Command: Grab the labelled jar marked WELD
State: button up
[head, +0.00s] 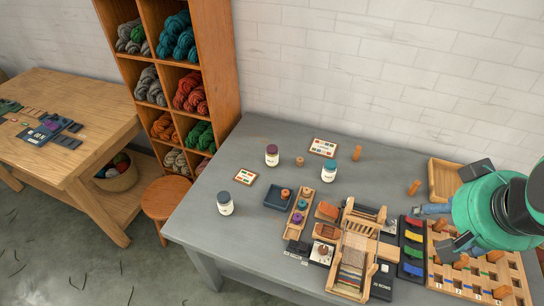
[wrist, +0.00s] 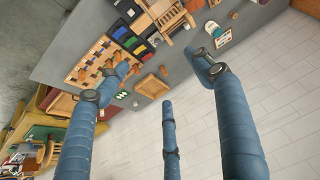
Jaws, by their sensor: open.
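Three white labelled jars with dark lids stand upright on the grey table in the head view. One has a dark blue-grey lid (head: 225,204) at the left front. One has a dark red lid (head: 272,156) at the back. One has a teal lid (head: 328,171) to its right. Their labels are too small to read, so I cannot tell which is marked WELD. My gripper (head: 445,227) is at the right, over the pegged board, well away from the jars. In the wrist view my gripper (wrist: 162,78) has its fingers spread and nothing between them.
A small wooden loom (head: 352,258) and trays crowd the front middle of the table. A pegged wooden board (head: 480,276) and an empty wooden tray (head: 444,180) are at the right. A wool shelf (head: 180,85) stands behind left. Bare tabletop surrounds the jars.

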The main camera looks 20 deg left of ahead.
jog(key=w+a+n+y+p, duration=0.1)
jog(key=w+a, duration=0.4)
jog(key=w, duration=0.3)
jog(key=w+a+n, duration=0.2)
jog(key=w+a, duration=0.2)
jog(key=w, duration=0.3)
jog(key=n+g+y+p, duration=0.2)
jog(key=n+g+p, duration=0.1)
jog(key=n, duration=0.3)
send_over(273, 150)
jog(key=s+d, duration=0.3)
notch_tip(273, 150, down, 29)
jog(key=shift+w+b, duration=0.2)
jog(key=shift+b, duration=0.1)
jog(key=shift+f, duration=0.15)
jog(key=shift+b+x, duration=0.6)
jog(key=shift+x, duration=3.6)
jog(key=shift+w, duration=0.15)
jog(key=shift+w+b+x, duration=0.2)
jog(key=shift+b+x, duration=0.45)
jog(key=shift+x, duration=1.9)
